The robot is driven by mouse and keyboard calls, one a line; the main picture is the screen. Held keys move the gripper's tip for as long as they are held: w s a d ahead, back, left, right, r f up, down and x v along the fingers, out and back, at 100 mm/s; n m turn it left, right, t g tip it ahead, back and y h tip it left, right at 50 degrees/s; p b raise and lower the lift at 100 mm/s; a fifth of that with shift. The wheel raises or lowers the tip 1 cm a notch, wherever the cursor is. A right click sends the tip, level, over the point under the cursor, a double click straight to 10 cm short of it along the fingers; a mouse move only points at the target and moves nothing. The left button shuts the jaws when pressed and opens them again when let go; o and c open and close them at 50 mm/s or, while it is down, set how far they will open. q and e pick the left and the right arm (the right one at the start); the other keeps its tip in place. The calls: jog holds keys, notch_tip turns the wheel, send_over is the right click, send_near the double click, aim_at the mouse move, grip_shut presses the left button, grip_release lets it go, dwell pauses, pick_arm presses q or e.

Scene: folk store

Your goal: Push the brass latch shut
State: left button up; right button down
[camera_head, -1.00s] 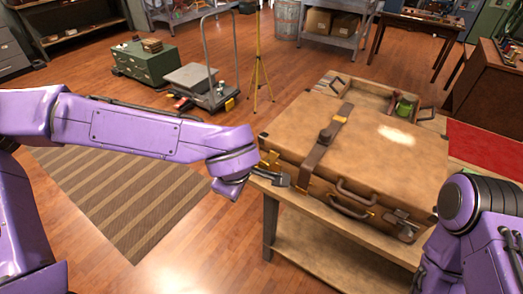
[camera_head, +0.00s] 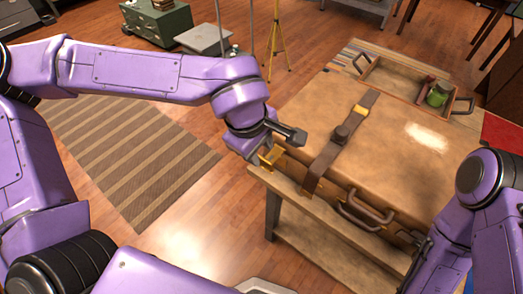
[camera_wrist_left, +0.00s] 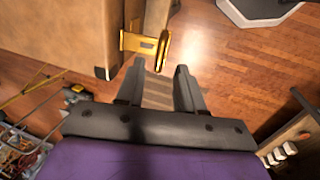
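The brass latch (camera_head: 271,157) is on the left end of a large tan suitcase (camera_head: 385,150), close to its front corner. In the left wrist view the latch (camera_wrist_left: 130,41) has a flat plate at the case's edge and an upright arm standing out from the case. My left gripper (camera_head: 281,145) is at the latch. In the left wrist view its two fingers (camera_wrist_left: 161,78) are apart with nothing between them, and their tips are just short of the latch; contact cannot be told.
The suitcase lies on a wooden table (camera_head: 330,222). A leather strap (camera_head: 333,150) crosses its lid. Behind it is a wooden tray (camera_head: 392,84) with a green item (camera_head: 438,95). A striped rug (camera_head: 140,160) and open floor lie to the left.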

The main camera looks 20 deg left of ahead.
aim_at(272, 154)
pick_arm(q)
jog(key=shift+x, duration=1.25)
grip_shut()
dwell(0.4)
